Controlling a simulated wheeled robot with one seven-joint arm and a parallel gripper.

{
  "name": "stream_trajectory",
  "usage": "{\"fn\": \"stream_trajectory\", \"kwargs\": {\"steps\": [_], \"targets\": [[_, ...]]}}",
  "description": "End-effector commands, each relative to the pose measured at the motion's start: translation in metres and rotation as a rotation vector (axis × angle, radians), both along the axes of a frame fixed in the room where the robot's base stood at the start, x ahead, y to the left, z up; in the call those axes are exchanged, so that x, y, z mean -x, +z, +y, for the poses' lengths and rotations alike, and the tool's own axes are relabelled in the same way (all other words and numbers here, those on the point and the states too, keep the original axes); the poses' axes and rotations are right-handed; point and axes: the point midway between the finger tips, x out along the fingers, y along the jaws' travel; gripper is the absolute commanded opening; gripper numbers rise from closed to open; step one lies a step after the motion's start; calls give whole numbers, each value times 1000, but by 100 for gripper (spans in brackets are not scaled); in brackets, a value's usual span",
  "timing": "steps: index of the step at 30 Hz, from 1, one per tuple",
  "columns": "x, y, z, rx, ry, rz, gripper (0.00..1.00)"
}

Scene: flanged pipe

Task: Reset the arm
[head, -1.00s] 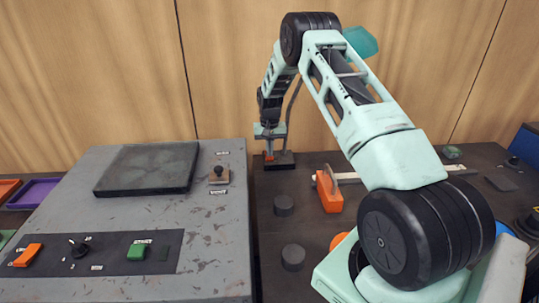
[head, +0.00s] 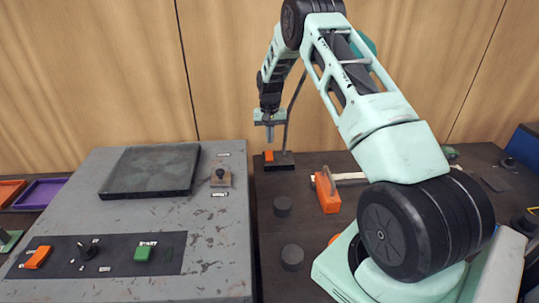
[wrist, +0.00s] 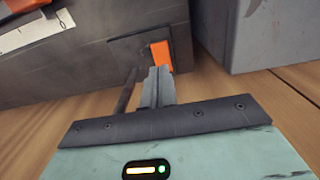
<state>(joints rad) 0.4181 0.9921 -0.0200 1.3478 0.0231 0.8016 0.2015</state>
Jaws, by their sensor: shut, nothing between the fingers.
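My gripper (head: 269,132) hangs at the end of my mint-green arm, pointing down above the dark table near the wooden back wall. In the wrist view its fingers (wrist: 158,84) are shut together with nothing between them. Below it, a small orange block (head: 268,156) sits on a black stand base (head: 280,164). The orange block also shows in the wrist view (wrist: 160,55), just beyond the fingertips. The gripper is apart from it.
A grey console (head: 140,230) with a dark plate, a knob and buttons stands at the left. A thin rod rises from the stand base beside my gripper.

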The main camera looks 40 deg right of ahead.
Motion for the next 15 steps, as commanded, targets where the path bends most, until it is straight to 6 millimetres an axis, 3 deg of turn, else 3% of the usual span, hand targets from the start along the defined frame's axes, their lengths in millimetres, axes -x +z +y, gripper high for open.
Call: {"fn": "stream_trajectory", "kwargs": {"steps": [12,15], "targets": [[0,-1,0,0,0,0,0],[-3,7,20,-9,31,-6,0]]}}
